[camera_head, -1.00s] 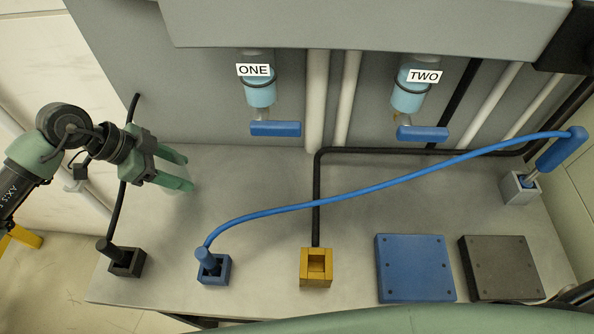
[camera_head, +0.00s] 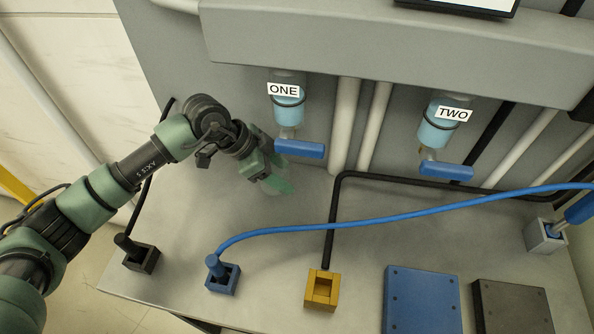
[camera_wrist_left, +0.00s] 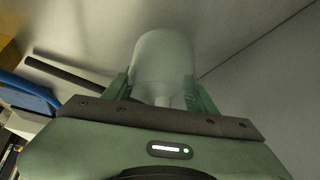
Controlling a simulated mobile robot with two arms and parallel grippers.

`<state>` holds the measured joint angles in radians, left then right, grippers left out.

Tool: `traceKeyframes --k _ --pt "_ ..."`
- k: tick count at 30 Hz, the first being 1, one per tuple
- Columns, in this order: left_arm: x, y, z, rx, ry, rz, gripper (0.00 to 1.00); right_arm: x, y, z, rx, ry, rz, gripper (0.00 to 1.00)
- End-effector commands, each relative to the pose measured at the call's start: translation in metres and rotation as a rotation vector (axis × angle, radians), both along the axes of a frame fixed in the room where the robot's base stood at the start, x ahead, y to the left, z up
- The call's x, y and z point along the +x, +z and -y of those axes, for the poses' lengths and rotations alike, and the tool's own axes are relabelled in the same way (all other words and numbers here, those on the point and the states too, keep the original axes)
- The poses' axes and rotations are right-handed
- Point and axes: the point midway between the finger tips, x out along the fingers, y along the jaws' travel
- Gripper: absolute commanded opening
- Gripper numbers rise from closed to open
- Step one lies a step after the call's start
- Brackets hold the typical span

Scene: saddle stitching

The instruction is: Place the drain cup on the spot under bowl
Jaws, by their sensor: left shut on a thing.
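The drain cup (camera_wrist_left: 163,62) is a pale, translucent cup standing between my left gripper's fingers in the left wrist view. My left gripper (camera_head: 277,183) is shut on it, low over the grey worktop and below the bowl labelled ONE (camera_head: 288,100). In the head view the cup is hardly visible against the table. The second bowl, labelled TWO (camera_head: 437,127), hangs further right. Each bowl has blue fluid in it and a blue handle under it. I cannot tell whether the cup touches the table. My right gripper is not in view.
A black socket (camera_head: 141,257), a blue socket (camera_head: 222,280) and a yellow socket (camera_head: 322,290) stand along the front. Blue (camera_head: 422,302) and black (camera_head: 512,308) plates lie front right.

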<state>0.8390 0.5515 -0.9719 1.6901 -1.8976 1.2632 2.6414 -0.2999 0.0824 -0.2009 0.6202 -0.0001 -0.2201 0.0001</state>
Motion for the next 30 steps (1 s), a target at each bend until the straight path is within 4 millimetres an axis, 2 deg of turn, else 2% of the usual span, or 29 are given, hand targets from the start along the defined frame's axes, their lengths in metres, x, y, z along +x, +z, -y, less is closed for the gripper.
traceKeyframes --k 7,11,20,21,23,30 --pt "0.007 0.001 0.040 0.000 -0.002 0.000 0.15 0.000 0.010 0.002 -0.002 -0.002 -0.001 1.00" --pt "0.007 -0.013 0.036 0.001 0.000 -0.002 0.15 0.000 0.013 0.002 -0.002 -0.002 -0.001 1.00" --pt "0.007 -0.016 0.036 0.000 -0.001 0.001 0.15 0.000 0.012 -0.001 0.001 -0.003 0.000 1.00" --pt "0.007 -0.016 0.036 0.000 -0.001 0.001 0.62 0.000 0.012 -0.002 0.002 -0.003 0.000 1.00" --pt "0.007 -0.016 0.036 0.000 -0.001 0.001 0.78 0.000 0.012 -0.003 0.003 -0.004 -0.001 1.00" --pt "0.007 -0.016 0.036 0.000 -0.001 0.001 0.78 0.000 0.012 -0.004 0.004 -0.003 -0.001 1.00"
